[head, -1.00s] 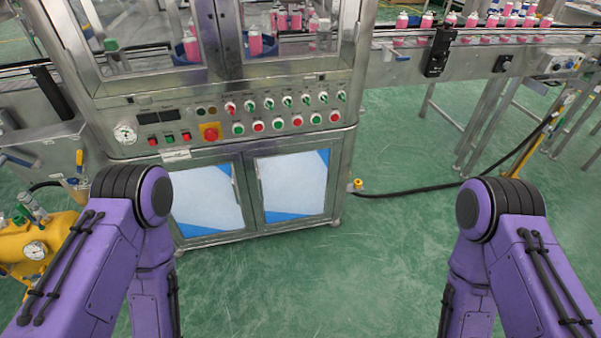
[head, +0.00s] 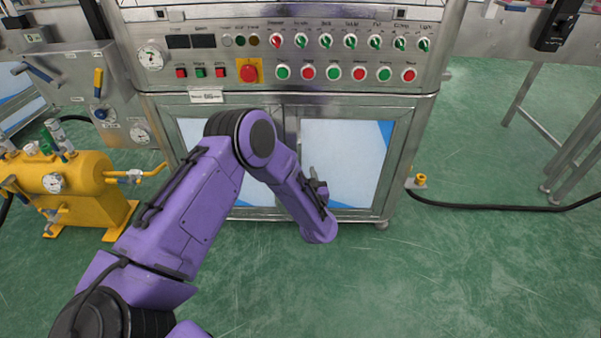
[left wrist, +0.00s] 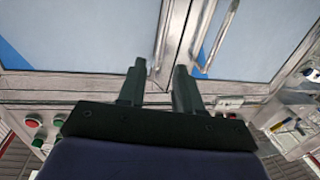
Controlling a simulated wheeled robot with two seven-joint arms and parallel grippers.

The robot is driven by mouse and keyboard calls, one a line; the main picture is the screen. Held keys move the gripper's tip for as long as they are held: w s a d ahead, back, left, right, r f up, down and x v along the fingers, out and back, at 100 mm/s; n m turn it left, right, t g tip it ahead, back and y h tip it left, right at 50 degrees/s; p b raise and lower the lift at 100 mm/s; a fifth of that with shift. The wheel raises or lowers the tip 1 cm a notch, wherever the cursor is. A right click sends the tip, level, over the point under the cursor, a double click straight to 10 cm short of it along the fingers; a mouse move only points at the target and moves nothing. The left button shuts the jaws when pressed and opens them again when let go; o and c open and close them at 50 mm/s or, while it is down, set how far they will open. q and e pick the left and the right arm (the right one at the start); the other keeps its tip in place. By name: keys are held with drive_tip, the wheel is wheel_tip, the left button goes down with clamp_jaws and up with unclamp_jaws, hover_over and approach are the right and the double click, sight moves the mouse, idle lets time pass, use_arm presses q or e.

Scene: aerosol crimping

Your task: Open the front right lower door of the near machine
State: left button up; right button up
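The near machine's front right lower door (head: 340,165) is shut. It has a pale pane with a blue corner and a metal frame. My left gripper (head: 318,187) is in front of it, near its inner edge. The left wrist view is turned over, so this door (left wrist: 75,35) shows at the left there. Its upright bar handle (left wrist: 163,32) stands by the middle seam. In that view my left gripper (left wrist: 160,68) is open, its fingertips on either side of the handle's line; contact cannot be told. My right gripper is out of view.
The front left lower door (head: 197,135) is partly behind my left arm; its handle (left wrist: 221,38) is close by. A control panel (head: 300,60) sits above. A yellow tank (head: 75,185) stands left, and a black hose (head: 490,207) runs right. The green floor in front is clear.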

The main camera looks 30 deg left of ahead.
sight(300, 152)
use_arm(q)
drive_tip(key=shift+y, duration=0.3)
drive_tip(key=b+x, duration=0.1)
drive_tip(key=x, duration=0.4)
drive_tip(key=b+x, duration=0.1)
drive_tip(key=x, duration=0.5)
drive_tip(key=shift+a+r, duration=0.1)
drive_tip(key=shift+r, duration=0.15)
clamp_jaws()
